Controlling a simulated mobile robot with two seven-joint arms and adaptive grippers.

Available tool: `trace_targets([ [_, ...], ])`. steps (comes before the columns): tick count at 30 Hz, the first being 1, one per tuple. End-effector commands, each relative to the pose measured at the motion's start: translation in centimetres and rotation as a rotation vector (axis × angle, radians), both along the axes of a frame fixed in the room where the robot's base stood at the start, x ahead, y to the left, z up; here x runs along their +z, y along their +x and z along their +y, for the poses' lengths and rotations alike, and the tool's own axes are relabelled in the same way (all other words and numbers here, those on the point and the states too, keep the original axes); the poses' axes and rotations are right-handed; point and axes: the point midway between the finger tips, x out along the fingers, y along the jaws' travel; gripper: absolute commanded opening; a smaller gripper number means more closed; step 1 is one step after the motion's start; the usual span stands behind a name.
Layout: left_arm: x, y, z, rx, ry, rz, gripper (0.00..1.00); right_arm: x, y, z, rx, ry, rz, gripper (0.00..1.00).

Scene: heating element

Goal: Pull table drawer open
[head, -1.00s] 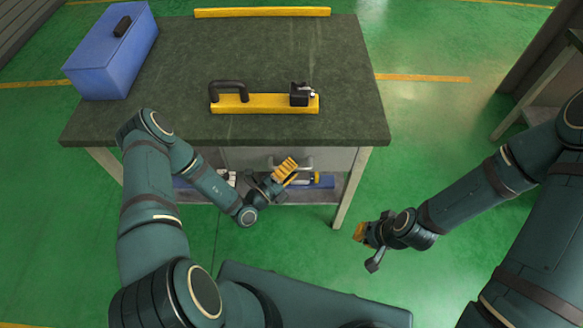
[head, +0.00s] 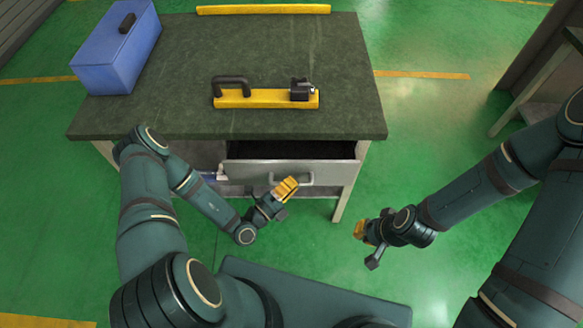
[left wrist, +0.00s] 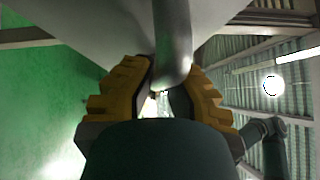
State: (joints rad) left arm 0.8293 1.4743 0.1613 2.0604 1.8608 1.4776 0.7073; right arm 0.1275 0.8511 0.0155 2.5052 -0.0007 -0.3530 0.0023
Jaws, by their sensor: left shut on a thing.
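The table (head: 150,118) has a dark top, and its grey drawer (head: 248,172) stands partly open below the front edge. A dark gap shows behind the drawer front. My left gripper (head: 284,187) is at the drawer handle (head: 306,180), shut on it. In the left wrist view the yellow-padded fingers (left wrist: 158,95) stand on both sides of the grey handle bar (left wrist: 173,50). The drawer's inside is mostly hidden in shadow. My right gripper (head: 362,241) hangs over the floor, right of the table; its jaw opening is not clear.
A blue toolbox (head: 115,55) stands at the table's back left. Green floor (head: 420,130) is free right of the table.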

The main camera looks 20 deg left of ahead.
Motion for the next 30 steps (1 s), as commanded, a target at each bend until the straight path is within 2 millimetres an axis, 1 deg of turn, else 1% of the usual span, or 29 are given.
trace_targets([
  [1,0.4,-1.5,-0.6,-0.003,-0.011,0.004,0.0,0.7,-0.1,0.0,0.0,0.0,0.001,0.0],
  [6,0.4,-6.1,-2.0,-0.003,-0.011,0.002,0.0,1.5,-0.2,0.0,0.001,0.002,0.005,0.0],
  [9,0.3,-8.4,-2.7,-0.004,-0.011,0.001,0.0,1.8,-0.3,0.1,0.002,0.002,0.007,0.0],
  [12,0.3,-10.2,-3.2,-0.004,-0.01,0.0,0.0,2.0,-0.3,0.1,0.002,0.002,0.009,0.0],
  [15,0.3,-11.6,-3.6,-0.004,-0.009,-0.003,0.0,2.2,-0.4,0.1,0.003,0.002,0.009,0.0],
  [18,0.3,-12.5,-3.8,-0.005,-0.008,-0.004,0.0,2.2,-0.4,0.1,0.003,0.002,0.009,0.0],
  [21,0.3,-12.9,-4.0,-0.006,-0.006,-0.005,0.0,2.3,-0.4,0.1,0.003,0.002,0.01,0.0],
  [30,0.2,-13.1,-4.0,-0.007,-0.006,-0.005,0.0,2.2,-0.4,0.1,0.003,0.002,0.01,0.0],
])
